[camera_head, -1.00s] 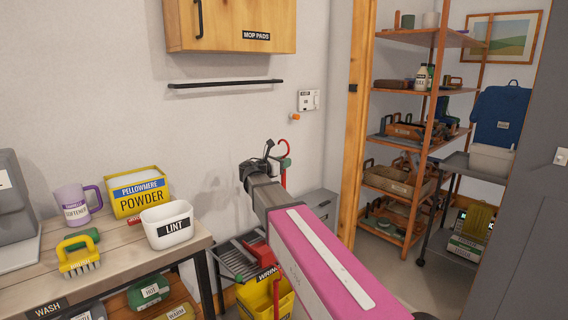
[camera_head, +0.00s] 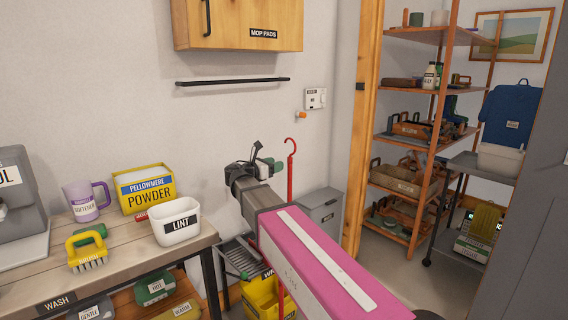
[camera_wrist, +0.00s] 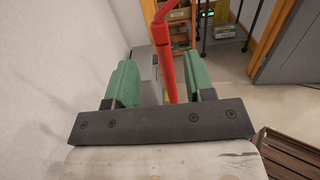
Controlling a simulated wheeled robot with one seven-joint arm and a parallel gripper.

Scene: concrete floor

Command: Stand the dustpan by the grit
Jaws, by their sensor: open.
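A thin red upright handle with a hooked top (camera_head: 290,170) stands near the wall; I take it for the dustpan's handle. My gripper (camera_head: 266,164) is open, with green fingers, just left of the handle in the head view. In the wrist view the red handle (camera_wrist: 169,75) shows in line with the gap between the open fingers (camera_wrist: 161,84), nearer the right one; I cannot tell whether it is between them. A grey lidded bin (camera_head: 322,214) stands in the corner; its label is too small to read as grit.
A yellow mop bucket (camera_head: 262,294) with a wringer stands below my arm. A workbench (camera_head: 130,256) with a lint tub (camera_head: 176,222) and powder box (camera_head: 144,188) is at left. Orange shelving (camera_head: 420,140) stands beyond the doorway. Some floor at right is clear.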

